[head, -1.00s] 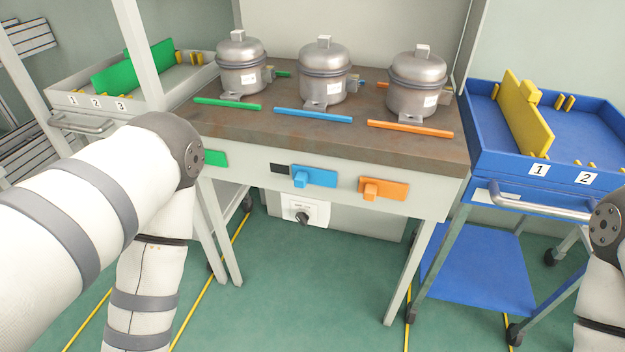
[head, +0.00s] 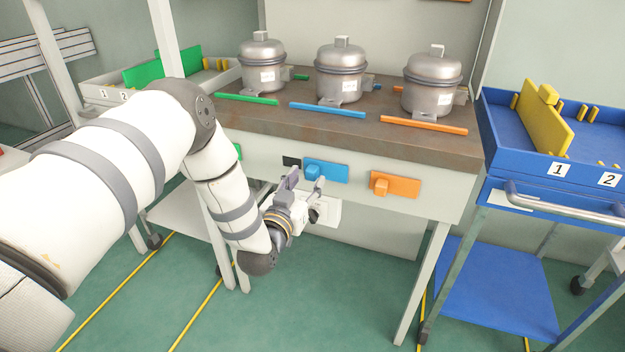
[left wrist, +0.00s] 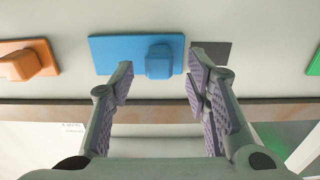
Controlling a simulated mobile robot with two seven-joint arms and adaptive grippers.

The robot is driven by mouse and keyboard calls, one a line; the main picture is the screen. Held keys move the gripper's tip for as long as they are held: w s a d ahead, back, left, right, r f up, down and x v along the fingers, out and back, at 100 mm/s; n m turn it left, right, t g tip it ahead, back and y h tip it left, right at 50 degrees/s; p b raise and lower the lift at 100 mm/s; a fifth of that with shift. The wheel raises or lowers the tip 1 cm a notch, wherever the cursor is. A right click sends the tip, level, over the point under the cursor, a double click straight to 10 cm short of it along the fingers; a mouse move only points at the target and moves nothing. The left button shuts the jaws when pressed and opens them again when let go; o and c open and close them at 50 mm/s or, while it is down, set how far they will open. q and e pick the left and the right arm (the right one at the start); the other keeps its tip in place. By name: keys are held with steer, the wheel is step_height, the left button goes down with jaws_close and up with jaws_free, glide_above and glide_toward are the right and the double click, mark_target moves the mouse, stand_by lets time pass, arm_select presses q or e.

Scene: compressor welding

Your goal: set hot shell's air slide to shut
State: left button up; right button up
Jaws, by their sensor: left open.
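Three grey compressor shells stand on the bench behind the green, blue and orange bars: the left (head: 262,62), middle (head: 340,72) and right shell (head: 432,82). Nothing seen marks which is hot. On the bench front are a blue slide (head: 330,172), with a dark patch (head: 291,161) bare at its left, and an orange slide (head: 402,188) with no dark patch showing. The green slide (head: 239,152) is mostly hidden by my arm. My left gripper (head: 306,180) is open and empty before the blue slide. In the left wrist view, the blue knob (left wrist: 159,62) lies between and beyond its fingertips.
A white box with a black knob hangs below the bench, partly behind my gripper. A blue cart (head: 590,185) with a rail handle stands at right, a pale tray (head: 98,88) with a green divider at left. The floor before the bench is clear.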

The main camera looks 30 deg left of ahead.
arm_select(q)
steer(key=shift+x, duration=1.25)
jaws_close()
steer(key=shift+s+a, duration=0.25)
steer(key=shift+a, duration=0.8)
steer(key=shift+s+a, duration=0.3)
steer(key=shift+a, duration=0.8)
steer(key=shift+s+a, duration=0.25)
steer(key=shift+a, duration=0.8)
jaws_free()
steer(key=shift+a+f, duration=0.1)
steer(key=shift+a, duration=0.05)
steer(key=v, duration=1.2)
